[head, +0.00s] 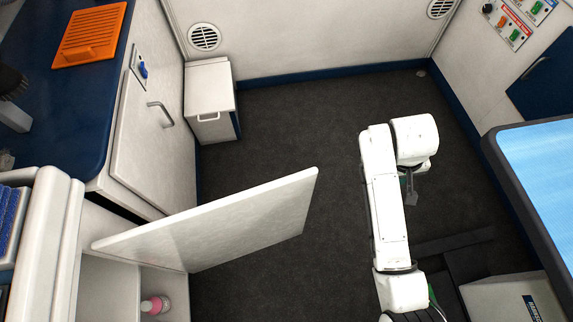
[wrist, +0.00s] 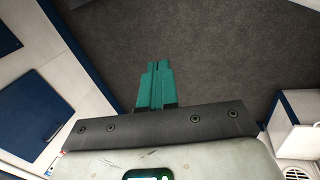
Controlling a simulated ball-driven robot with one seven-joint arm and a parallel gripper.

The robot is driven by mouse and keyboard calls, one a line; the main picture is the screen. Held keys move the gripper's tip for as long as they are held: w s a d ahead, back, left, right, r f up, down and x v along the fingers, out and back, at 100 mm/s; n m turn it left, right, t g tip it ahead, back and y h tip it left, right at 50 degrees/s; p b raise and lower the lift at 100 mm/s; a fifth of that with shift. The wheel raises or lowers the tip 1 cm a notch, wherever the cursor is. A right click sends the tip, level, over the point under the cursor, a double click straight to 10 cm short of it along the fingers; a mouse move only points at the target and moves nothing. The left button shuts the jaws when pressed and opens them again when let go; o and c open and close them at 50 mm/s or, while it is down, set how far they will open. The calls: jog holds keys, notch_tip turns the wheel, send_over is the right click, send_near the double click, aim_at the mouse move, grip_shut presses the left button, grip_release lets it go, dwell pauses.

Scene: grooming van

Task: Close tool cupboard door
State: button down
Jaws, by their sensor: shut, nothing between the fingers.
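The tool cupboard door (head: 215,225) is a pale, flat panel at the lower left of the head view. It stands wide open, swung out over the floor. Behind it the cupboard (head: 105,290) is open, with a pink and white bottle (head: 155,305) inside. My gripper (head: 411,196) hangs over the floor to the right of the door, clear of it and partly hidden by my arm. In the wrist view my gripper's green fingers (wrist: 156,72) are together and empty, with dark floor beyond. The door does not show there.
A closed cabinet with a handle (head: 145,120) stands beyond the door. A small white bin (head: 210,100) is by the back wall. A blue-topped table (head: 540,165) is at the right, with a pale box (head: 515,298) below. Dark floor (head: 310,130) is clear between.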

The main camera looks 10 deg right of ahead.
jog(key=w+a+r, duration=0.3)
jog(key=w+a, duration=0.1)
jog(key=w, duration=0.3)
jog(key=w+a+r+n+g+y+p, duration=0.1)
jog(key=w+a+r, duration=0.2)
jog(key=a, duration=0.5)
jog(key=w+a+r+n+g+y, duration=0.1)
jog(key=w+a+r+g, duration=0.1)
jog(key=a, duration=0.7)
jog(key=w+a+r+n+g+p, duration=0.1)
jog(key=w+a+r, duration=0.2)
jog(key=a, duration=0.5)
jog(key=s+f+b, duration=0.1)
jog(key=s+f, duration=0.7)
jog(key=f, duration=0.1)
jog(key=shift+d+f, duration=0.4)
jog(key=shift+d, duration=0.05)
